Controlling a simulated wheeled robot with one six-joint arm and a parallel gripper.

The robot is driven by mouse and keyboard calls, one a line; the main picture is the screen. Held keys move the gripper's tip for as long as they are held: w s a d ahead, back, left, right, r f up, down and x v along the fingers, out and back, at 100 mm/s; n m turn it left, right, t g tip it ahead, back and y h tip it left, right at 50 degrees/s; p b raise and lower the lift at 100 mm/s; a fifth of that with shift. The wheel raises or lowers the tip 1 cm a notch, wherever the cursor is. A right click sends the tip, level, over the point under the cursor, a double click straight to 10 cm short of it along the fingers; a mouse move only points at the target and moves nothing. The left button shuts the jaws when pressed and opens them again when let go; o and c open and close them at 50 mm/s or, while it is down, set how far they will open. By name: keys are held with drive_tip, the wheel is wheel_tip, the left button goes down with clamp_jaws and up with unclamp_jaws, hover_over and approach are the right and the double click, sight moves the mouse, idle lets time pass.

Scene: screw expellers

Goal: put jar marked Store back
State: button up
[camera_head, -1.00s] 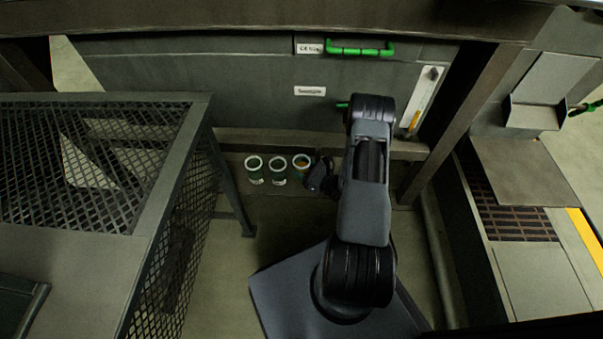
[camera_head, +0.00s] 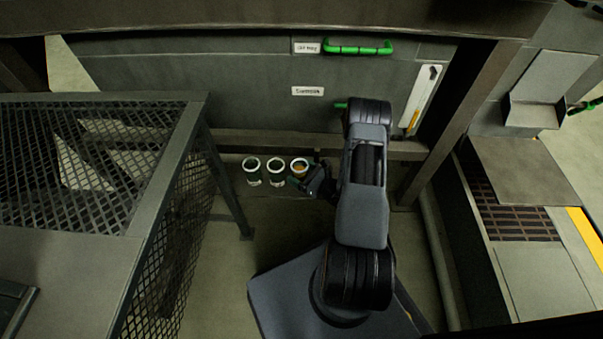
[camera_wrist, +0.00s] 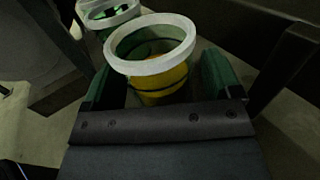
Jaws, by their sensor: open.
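Several green jars with white rims stand in a row at the foot of the machine. In the head view they are the left jar (camera_head: 252,171), the middle jar (camera_head: 276,171) and the right jar (camera_head: 299,167), which has yellow-orange contents. No mark reading Store is legible on any jar. My gripper (camera_head: 307,182) is at the right jar. In the wrist view my gripper (camera_wrist: 160,85) is open, with a green finger on each side of the right jar (camera_wrist: 152,50). Another jar (camera_wrist: 108,16) shows behind it. Finger contact with the jar cannot be told.
The machine's grey panel (camera_head: 200,90) with a green handle (camera_head: 358,49) rises behind the jars. A mesh guard (camera_head: 150,220) stands at left, its leg (camera_head: 232,200) near the jars. A frame post (camera_head: 455,120) stands at right. Floor in front of the jars is clear.

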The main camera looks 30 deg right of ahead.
drive_tip(key=shift+r, duration=0.25)
drive_tip(key=p+v, duration=0.3)
drive_tip(key=v, duration=0.8)
drive_tip(key=shift+s, duration=0.15)
drive_tip(key=shift+r, duration=0.3)
drive_tip(key=s+a+r+n+g+y, duration=0.1)
drive_tip(key=a+r+n+g+y, duration=0.2)
drive_tip(key=a+r+n+g, duration=1.15)
drive_tip(key=s+r+n+h, duration=0.2)
drive_tip(key=r+n+h, duration=0.4)
drive_tip(key=r+n, duration=0.1)
drive_tip(key=s+r+n+t+h, duration=0.1)
drive_tip(key=s+r+n+h, duration=0.2)
drive_tip(key=r+n+h, duration=0.2)
wheel_tip(320, 180, up, 2)
drive_tip(key=n, duration=0.3)
drive_tip(key=shift+n+h, duration=0.35)
drive_tip(key=shift+h, duration=0.05)
drive_tip(key=shift+a+r+t, duration=0.15)
drive_tip(key=shift+r+t, duration=0.05)
drive_tip(key=shift+t, duration=0.05)
